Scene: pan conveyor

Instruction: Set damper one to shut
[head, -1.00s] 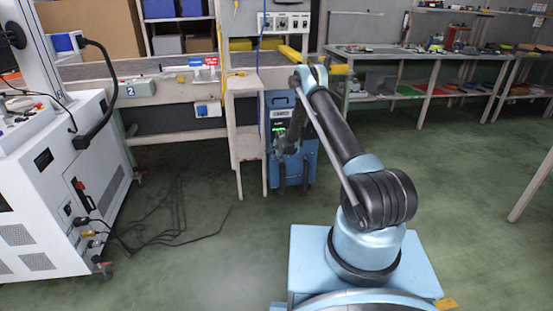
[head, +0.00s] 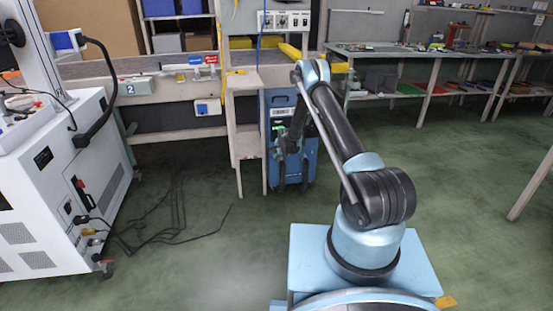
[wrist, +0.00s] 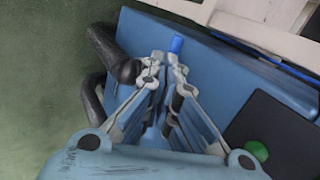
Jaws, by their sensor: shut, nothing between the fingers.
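No part that I can pick out for certain as damper one shows. My gripper (wrist: 165,68) is shut and empty, its fingers close together over a blue cabinet in the wrist view. In the head view, my gripper (head: 287,142) hangs in front of the blue cabinet (head: 280,101), which has a small green display (head: 278,127) and is partly hidden by my arm.
Black curved pipes (wrist: 128,72) lie beside the fingers in the wrist view, with a green knob (wrist: 257,150) at lower right. A wooden stand (head: 235,130) is left of the cabinet. A conveyor bench (head: 160,92) and a white machine (head: 60,190) are further left.

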